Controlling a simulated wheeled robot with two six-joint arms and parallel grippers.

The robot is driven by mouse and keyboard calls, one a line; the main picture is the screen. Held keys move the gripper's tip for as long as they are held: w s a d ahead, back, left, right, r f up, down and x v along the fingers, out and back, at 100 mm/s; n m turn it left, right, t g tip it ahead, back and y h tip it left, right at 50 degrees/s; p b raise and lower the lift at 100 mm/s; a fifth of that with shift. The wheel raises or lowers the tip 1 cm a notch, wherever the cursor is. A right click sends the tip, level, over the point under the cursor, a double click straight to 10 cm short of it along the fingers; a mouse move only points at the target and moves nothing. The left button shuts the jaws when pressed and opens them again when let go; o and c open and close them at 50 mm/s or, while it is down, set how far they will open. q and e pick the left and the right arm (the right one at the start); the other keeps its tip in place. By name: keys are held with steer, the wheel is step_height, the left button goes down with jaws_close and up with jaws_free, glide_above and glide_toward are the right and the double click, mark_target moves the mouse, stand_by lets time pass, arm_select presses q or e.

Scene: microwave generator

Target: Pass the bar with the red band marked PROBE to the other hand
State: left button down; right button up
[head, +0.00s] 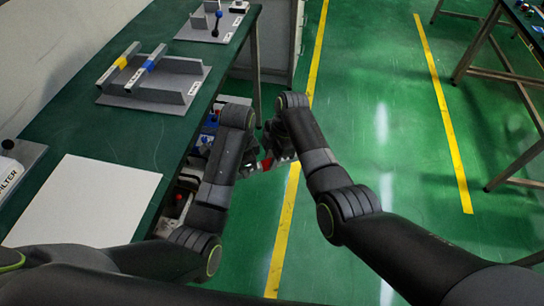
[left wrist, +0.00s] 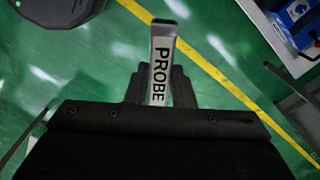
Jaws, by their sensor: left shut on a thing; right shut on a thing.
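The bar marked PROBE (left wrist: 161,62) is a pale metal bar with black lettering, held between the dark fingers of my left gripper (left wrist: 161,88) in the left wrist view. In the head view its red band (head: 267,164) shows between my two grippers, over the floor beside the bench. My left gripper (head: 252,162) is shut on the bar from the left. My right gripper (head: 279,156) is close against it from the right and shut on the bar too. The fingers and most of the bar are hidden by my arms in the head view.
On the green bench (head: 105,143) at left, a grey rack (head: 150,98) holds bars with yellow (head: 121,62) and blue (head: 149,66) bands. A white sheet (head: 82,203) lies nearer. Blue and red items are under the bench. Open green floor (head: 390,130) lies right.

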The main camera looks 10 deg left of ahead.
arm_select(q)
steer(key=c, duration=1.2)
jaws_free()
steer(key=shift+d, duration=0.1)
steer(key=shift+o, duration=0.2)
